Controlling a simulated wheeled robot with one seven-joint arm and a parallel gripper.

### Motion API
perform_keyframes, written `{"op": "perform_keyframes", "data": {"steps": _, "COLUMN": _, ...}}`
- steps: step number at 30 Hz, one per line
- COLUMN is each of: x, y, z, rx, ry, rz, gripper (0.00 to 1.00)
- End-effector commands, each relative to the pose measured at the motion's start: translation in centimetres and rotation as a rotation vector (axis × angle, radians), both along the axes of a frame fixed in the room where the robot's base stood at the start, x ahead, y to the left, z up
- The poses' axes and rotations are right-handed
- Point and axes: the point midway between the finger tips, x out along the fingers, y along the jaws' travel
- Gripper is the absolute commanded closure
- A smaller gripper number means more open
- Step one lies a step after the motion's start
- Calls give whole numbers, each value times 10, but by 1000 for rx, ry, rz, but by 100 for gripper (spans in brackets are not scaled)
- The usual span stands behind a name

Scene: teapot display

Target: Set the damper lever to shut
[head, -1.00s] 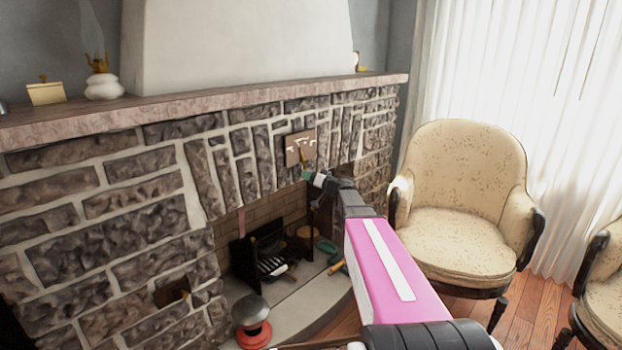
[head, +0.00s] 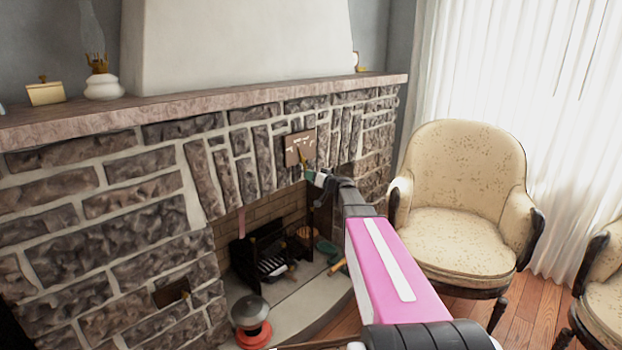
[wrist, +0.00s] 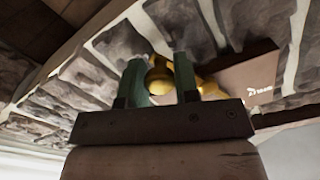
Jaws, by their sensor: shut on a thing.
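The damper plate (head: 300,147) is a brown square with white markings, fixed to the stone above the fireplace opening. It also shows in the wrist view (wrist: 245,75), with small white lettering. The brass damper lever (head: 302,158) hangs down over the plate's lower part. In the wrist view the yellow lever (wrist: 160,77) sits between the green fingers. My gripper (head: 309,175) is at the lever's lower end, and in the wrist view my gripper (wrist: 161,82) is shut on it. The fingers hide part of the lever.
The stone mantel (head: 220,103) juts out above the plate. A grate (head: 268,252) stands in the fireplace below. A red-based lamp (head: 252,322) stands on the hearth. A cream armchair (head: 455,200) stands right of my arm. Some floor (head: 530,308) is bare.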

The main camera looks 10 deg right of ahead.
Motion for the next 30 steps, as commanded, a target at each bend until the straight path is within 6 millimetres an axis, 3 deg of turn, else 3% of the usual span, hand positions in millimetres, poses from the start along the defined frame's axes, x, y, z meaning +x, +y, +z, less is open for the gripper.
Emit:
{"op": "perform_keyframes", "data": {"steps": 15, "x": 13, "y": -18, "z": 13, "rx": -266, "ry": -193, "rz": -1, "gripper": 100}}
{"op": "perform_keyframes", "data": {"steps": 30, "x": 15, "y": -21, "z": 17, "rx": -330, "ry": -240, "rz": -1, "gripper": 100}}
